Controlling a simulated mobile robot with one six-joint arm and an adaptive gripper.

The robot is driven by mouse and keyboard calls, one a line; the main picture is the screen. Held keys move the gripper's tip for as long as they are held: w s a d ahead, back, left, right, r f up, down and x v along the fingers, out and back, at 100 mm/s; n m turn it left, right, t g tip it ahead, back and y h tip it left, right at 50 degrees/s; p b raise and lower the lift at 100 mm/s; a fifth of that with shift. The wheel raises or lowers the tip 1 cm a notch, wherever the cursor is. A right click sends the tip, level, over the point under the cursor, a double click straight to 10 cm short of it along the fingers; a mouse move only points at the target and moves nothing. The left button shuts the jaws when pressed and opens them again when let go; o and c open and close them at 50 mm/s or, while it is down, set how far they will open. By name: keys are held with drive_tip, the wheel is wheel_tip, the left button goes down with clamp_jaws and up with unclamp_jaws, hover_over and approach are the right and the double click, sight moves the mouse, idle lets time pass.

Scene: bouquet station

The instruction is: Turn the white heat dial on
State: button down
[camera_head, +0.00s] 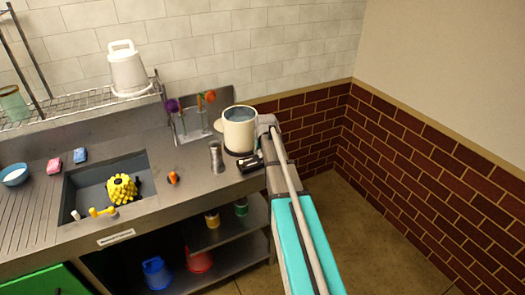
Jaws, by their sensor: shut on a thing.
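My gripper (247,161) is at the counter's right end, low against the front of a dark hot plate (233,153) under a cream pot (239,132). Its dark fingers are closed at the spot where the heat dial sits. The white heat dial itself is hidden by the fingers and wrist, so its turn position cannot be read. The pot stands upright, with bluish liquid inside.
A metal shaker (216,157) stands just left of my gripper. A rack with flowers (188,122) is behind it. A sink (85,185) with a yellow bumpy object (122,189) lies left. The floor at right is clear.

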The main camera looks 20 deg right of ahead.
drive_tip(key=m+h, duration=0.1)
drive_tip(key=m, duration=0.2)
drive_tip(key=m+g+h, duration=0.1)
drive_tip(key=m, duration=0.2)
drive_tip(key=shift+a, duration=0.1)
idle(0.4)
drive_tip(key=shift+c, duration=1.5)
unclamp_jaws()
drive_tip(key=shift+w, duration=0.1)
drive_tip(key=s+a+n+g+y, duration=0.1)
drive_tip(key=s+a+n, duration=0.3)
drive_tip(key=s+a, duration=0.7)
drive_tip(key=s+a+f+n+g+y, duration=0.1)
drive_tip(key=s+a+n, duration=0.3)
drive_tip(key=s+a, duration=0.7)
drive_tip(key=s+g+y, duration=0.1)
drive_tip(key=s, duration=0.3)
drive_tip(key=shift+f, duration=0.25)
